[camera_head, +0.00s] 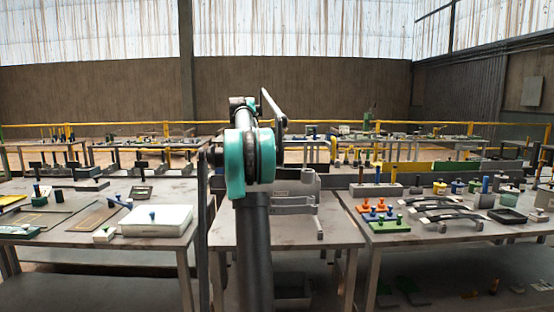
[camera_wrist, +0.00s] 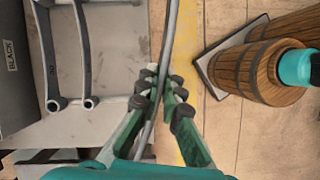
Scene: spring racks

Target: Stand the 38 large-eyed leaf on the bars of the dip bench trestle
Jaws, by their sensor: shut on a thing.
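In the wrist view my gripper (camera_wrist: 163,92) is shut on a thin grey curved strip (camera_wrist: 170,45), seen edge-on, which I take to be the leaf. It runs from the top edge down between the green fingers and their black pads. Its eyes and any number are not visible. Left of it, apart from the fingers, are two grey bars with round eyed ends (camera_wrist: 84,60) over a grey bench top. Grey bar-like pieces also show on the middle bench (camera_head: 225,238) in the head view. I cannot tell which part is the trestle. My arm hides the gripper in the head view.
A dark box lettered BLACK (camera_wrist: 12,65) stands at the wrist view's left edge. Wooden barrels (camera_wrist: 258,72) stand on a dark-edged slab at the right. Cluttered benches flank the middle one: a white block (camera_head: 156,222) left, dark curved leaves (camera_head: 440,215) right.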

